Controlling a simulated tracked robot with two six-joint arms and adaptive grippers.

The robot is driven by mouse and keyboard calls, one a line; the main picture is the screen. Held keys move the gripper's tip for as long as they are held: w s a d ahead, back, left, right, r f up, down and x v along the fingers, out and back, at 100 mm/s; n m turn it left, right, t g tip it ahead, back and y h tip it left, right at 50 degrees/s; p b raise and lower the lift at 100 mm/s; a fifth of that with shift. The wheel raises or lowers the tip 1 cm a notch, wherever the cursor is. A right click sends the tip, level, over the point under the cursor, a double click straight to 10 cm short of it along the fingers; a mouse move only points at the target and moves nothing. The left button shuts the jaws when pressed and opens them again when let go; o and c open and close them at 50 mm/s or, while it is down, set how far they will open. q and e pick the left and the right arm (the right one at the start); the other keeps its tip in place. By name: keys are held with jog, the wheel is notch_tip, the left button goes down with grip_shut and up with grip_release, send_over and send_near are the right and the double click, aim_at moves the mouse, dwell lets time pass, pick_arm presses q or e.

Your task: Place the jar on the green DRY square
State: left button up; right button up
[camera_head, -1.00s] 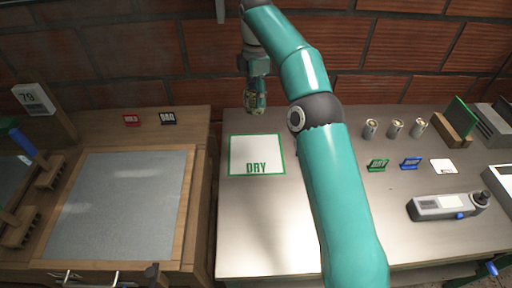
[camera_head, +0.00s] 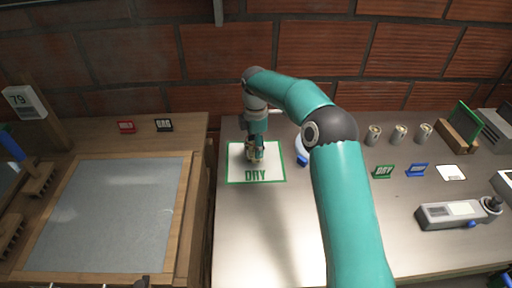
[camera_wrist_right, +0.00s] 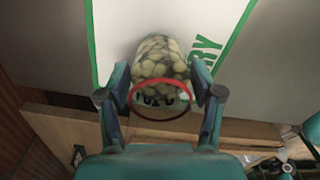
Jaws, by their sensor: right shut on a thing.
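The DRY square (camera_head: 236,172) is a white sheet with a green border and green DRY lettering, flat on the metal table. My right gripper (camera_head: 256,158) points down over the square and is shut on the jar. In the right wrist view the jar (camera_wrist_right: 160,62) is clear, full of pale beans, with a red-rimmed end, between the two fingers (camera_wrist_right: 160,98). The white square (camera_wrist_right: 118,25) and its green border show behind it. I cannot tell whether the jar's base touches the square. My left gripper is not in view.
A grey meter (camera_head: 450,214) lies at the right. A wooden-framed screen tray (camera_head: 105,215) fills the left. The table in front of the square is clear.

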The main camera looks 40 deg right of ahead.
jog(key=shift+f, duration=0.6)
jog(key=o, duration=1.4)
jog(key=shift+f, duration=0.15)
notch_tip(320, 180, up, 12)
jog(key=shift+r+p, duration=0.15)
jog(key=shift+p, duration=0.55)
